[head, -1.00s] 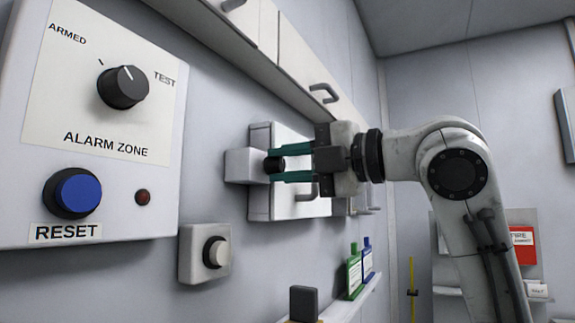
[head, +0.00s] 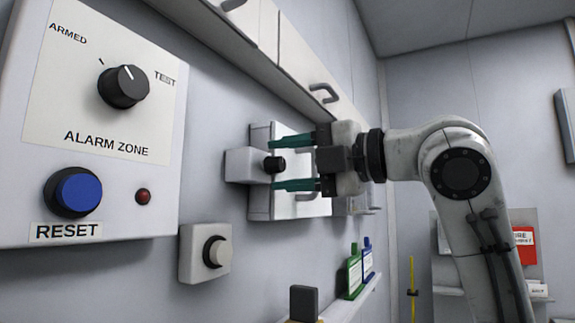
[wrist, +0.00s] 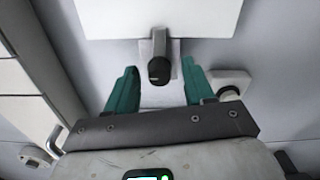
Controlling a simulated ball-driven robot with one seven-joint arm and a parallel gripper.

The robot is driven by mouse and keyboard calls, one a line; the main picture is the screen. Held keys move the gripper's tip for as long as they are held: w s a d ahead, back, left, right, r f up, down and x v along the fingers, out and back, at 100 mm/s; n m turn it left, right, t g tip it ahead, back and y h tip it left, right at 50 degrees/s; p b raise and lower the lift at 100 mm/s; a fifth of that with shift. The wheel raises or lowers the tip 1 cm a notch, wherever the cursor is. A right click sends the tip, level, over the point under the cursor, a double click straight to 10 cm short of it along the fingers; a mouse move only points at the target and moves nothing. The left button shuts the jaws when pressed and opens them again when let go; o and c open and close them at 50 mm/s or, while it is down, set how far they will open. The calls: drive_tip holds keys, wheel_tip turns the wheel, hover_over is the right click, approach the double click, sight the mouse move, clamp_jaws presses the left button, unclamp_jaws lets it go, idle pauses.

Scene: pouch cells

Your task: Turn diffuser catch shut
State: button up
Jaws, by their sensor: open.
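The diffuser catch appears to be the black knob (head: 274,164) on a pale grey block (head: 246,165) at the edge of a light panel (head: 262,207) on the wall. In the wrist view the dark catch (wrist: 159,70) stands at the edge of the white panel (wrist: 190,18), its upper part overlapping that edge. My gripper (head: 276,164) is open, with one green finger above the knob and one below it in the head view. In the wrist view a clear gap shows between the knob and each finger. Whether the catch is latched cannot be told.
Wall cabinets with a handle (head: 323,93) run above my gripper. The alarm panel (head: 120,205) and a small button box (head: 192,258) are at left. A shelf (head: 352,299) with green and blue items sits below.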

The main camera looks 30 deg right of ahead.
drive_tip(key=b+v, duration=0.2)
drive_tip(key=v, duration=0.8)
drive_tip(key=shift+s+d, duration=0.2)
drive_tip(key=shift+s, duration=0.05)
